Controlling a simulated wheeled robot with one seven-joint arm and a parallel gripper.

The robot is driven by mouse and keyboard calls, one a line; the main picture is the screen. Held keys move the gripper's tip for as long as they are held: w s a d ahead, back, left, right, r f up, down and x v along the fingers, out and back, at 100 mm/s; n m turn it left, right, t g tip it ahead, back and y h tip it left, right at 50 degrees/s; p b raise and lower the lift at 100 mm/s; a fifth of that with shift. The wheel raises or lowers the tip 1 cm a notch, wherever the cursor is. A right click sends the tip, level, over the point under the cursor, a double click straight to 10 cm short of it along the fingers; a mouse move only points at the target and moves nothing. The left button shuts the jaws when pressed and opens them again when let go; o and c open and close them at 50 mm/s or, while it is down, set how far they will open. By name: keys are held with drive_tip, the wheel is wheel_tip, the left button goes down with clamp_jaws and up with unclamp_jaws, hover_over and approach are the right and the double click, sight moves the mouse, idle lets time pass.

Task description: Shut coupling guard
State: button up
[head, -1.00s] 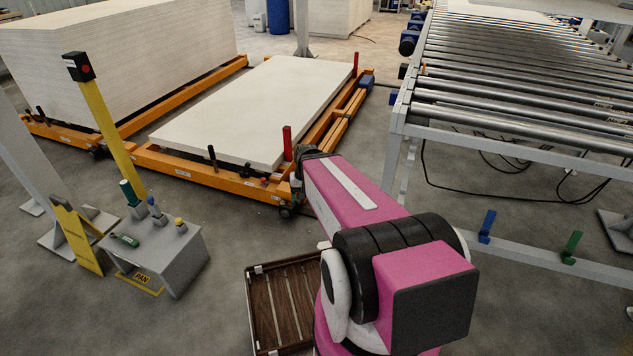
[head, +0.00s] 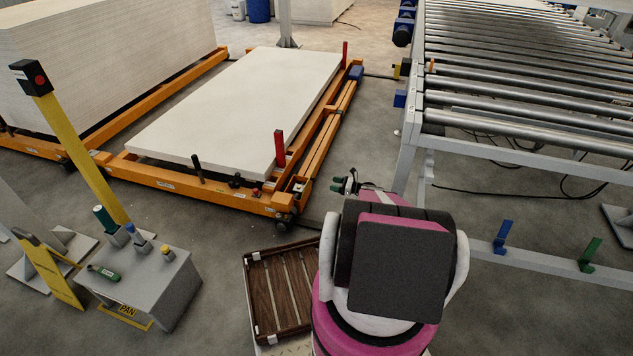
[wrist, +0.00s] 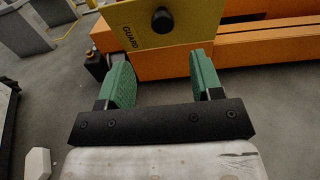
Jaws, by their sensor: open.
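The coupling guard (wrist: 190,38) is a yellow plate marked GUARD with a round black knob (wrist: 162,20). It stands against an orange beam at the top of the wrist view, partly cut off by the frame edge. I cannot make it out in the head view, and I cannot tell how far it is open. My gripper (wrist: 163,82) has green finger pads, spread apart and empty. The plate and knob lie beyond the fingertips, roughly in line with the gap. In the head view my gripper (head: 345,184) is right of the orange trolley's near corner.
A roller conveyor (head: 520,100) stands at right. A brown slatted tray (head: 255,290) lies beside my base. A grey pedestal (head: 155,285) and yellow post (head: 80,150) stand at left. Floor between pedestal and trolley is clear.

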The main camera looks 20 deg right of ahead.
drive_tip(key=x, duration=1)
drive_tip(key=shift+w+a, duration=0.1)
drive_tip(key=shift+w, duration=0.25)
clamp_jaws()
drive_tip(key=shift+a+r, duration=0.1)
